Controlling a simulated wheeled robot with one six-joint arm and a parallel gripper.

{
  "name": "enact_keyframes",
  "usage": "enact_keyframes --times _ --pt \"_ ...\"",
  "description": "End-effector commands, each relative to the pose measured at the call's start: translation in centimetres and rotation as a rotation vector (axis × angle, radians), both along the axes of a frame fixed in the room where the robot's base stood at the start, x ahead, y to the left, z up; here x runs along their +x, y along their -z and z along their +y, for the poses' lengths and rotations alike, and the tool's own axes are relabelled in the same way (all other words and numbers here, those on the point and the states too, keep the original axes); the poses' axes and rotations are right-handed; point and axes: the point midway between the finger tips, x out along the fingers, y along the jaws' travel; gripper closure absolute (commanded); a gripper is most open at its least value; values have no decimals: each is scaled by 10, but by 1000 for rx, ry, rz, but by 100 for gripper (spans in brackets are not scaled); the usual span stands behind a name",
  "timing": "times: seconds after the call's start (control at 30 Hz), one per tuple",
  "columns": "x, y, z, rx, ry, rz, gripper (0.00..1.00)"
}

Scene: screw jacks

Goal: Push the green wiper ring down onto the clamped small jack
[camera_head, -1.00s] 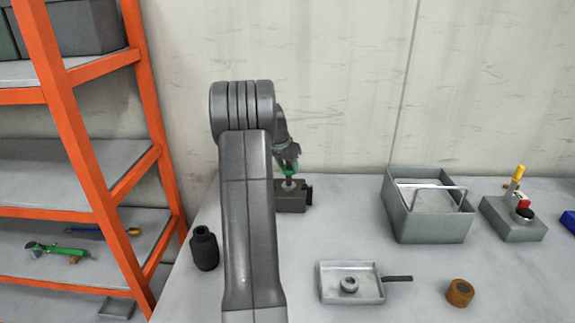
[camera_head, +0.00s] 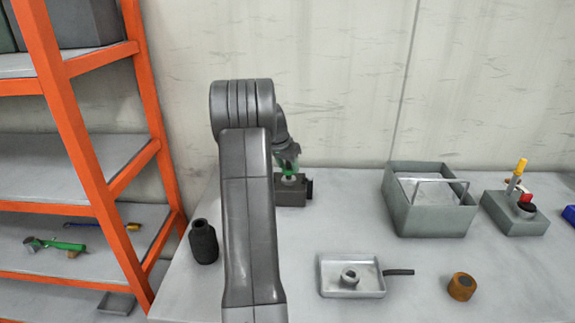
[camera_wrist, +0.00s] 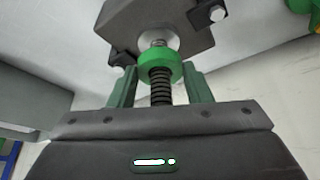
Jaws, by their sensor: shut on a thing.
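The green wiper ring (camera_wrist: 160,66) is around the threaded screw (camera_wrist: 161,90) of the small jack, between the fingers of my gripper (camera_wrist: 161,78) in the wrist view. My gripper is shut on the ring. The jack's pale metal collar (camera_wrist: 158,36) sits in the dark clamp block (camera_wrist: 185,18), beyond the ring. A short bit of thread shows between ring and collar, so they look slightly apart. In the head view the ring (camera_head: 288,174) shows just above the clamp block (camera_head: 293,193); my arm hides part of this area.
A dark bottle (camera_head: 204,243) stands left of my arm. To the right are a grey bin (camera_head: 430,215), a shallow tray (camera_head: 350,288) holding a small ring, an orange-brown cylinder (camera_head: 461,287), and a switch box (camera_head: 515,213). An orange shelf (camera_head: 110,180) stands at the left.

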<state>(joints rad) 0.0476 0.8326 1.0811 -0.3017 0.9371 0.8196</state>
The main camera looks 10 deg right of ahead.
Motion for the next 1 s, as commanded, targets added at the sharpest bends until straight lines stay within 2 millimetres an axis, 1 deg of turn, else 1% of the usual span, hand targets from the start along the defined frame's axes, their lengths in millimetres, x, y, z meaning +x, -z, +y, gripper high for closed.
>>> enact_keyframes --times 0.37,0.77,1.0 --pt "0 2 0 0 0 0 77" --pt "0 16 0 1 1 3 77" --pt "-2 28 0 3 1 12 77"
